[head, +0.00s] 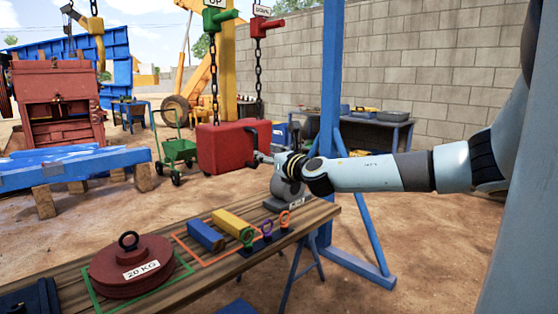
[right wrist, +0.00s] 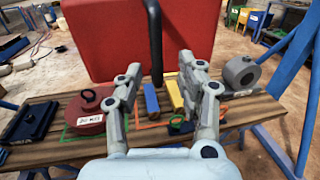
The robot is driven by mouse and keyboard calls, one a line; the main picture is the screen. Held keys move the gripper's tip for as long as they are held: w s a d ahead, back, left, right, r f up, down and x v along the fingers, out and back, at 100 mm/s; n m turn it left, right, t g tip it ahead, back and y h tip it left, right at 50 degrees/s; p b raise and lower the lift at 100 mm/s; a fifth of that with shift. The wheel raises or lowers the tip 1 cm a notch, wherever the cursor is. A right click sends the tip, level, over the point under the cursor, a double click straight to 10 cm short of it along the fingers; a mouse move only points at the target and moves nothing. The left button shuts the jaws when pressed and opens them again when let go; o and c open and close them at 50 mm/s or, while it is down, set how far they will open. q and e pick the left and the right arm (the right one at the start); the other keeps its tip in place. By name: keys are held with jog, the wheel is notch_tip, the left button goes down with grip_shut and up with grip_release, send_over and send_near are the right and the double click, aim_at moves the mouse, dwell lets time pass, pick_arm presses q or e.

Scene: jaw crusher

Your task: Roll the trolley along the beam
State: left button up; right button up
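No overhead beam or trolley on it shows clearly in the frames. A red block (head: 222,148) with a black bar handle (head: 250,136) is in the middle of the head view, below two chains. The block (right wrist: 100,35) and its upright handle (right wrist: 155,40) also show in the right wrist view. My right gripper (head: 258,158) is at the block's right side. In the right wrist view its fingers (right wrist: 160,68) are spread, with the handle between them and gaps on both sides. Contact cannot be told. My left gripper is not in view.
A green UP handle (head: 219,19) and a red DOWN handle (head: 263,25) hang on chains. Below my arm, a wooden bench (head: 225,262) carries a 20 KG weight (head: 132,262), coloured blocks and rings. A blue post (head: 331,80) stands right of the block. A green cart (head: 178,152) stands behind.

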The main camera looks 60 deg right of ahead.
jog(key=v, duration=0.6)
jog(key=shift+s+a, duration=0.1)
dwell(0.6)
